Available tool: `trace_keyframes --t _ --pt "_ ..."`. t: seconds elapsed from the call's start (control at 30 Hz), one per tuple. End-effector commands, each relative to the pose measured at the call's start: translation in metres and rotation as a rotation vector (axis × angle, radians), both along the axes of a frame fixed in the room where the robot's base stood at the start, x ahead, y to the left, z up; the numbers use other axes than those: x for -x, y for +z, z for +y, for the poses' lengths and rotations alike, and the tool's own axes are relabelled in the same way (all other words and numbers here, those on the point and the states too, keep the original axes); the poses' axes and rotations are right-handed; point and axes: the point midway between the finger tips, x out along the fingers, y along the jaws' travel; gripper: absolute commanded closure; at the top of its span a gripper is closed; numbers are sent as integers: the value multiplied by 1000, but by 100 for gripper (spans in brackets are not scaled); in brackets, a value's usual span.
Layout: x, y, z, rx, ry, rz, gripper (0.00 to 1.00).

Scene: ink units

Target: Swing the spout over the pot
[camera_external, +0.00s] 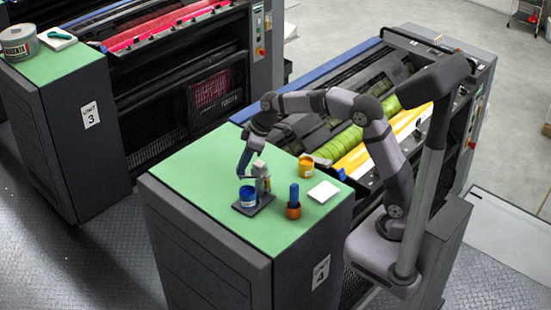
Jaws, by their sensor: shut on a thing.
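A small dispenser stand (263,184) with a pale block on top stands on a dark base plate (254,207) on the green top of unit 4. A blue pot (248,197) sits on the plate, to the left of the stand's column. My gripper (242,174) reaches down from the upper left, just above the pot and beside the pale head. It is shut on the spout, which is small and mostly hidden by the fingers. Exactly where the spout's tip points cannot be told.
Right of the stand are an orange-brown cup with a blue item (293,203), a yellow pot (306,167) and a white pad (323,191). The green top (195,180) is clear on the left. Press rollers (358,145) lie behind, under my arm.

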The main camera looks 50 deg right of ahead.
Motion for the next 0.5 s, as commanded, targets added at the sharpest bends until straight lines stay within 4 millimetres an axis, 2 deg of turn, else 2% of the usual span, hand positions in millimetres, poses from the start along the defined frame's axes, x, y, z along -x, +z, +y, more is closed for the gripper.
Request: trace_keyframes --t 0.5 --pt "20 1 15 -3 491 -5 100"
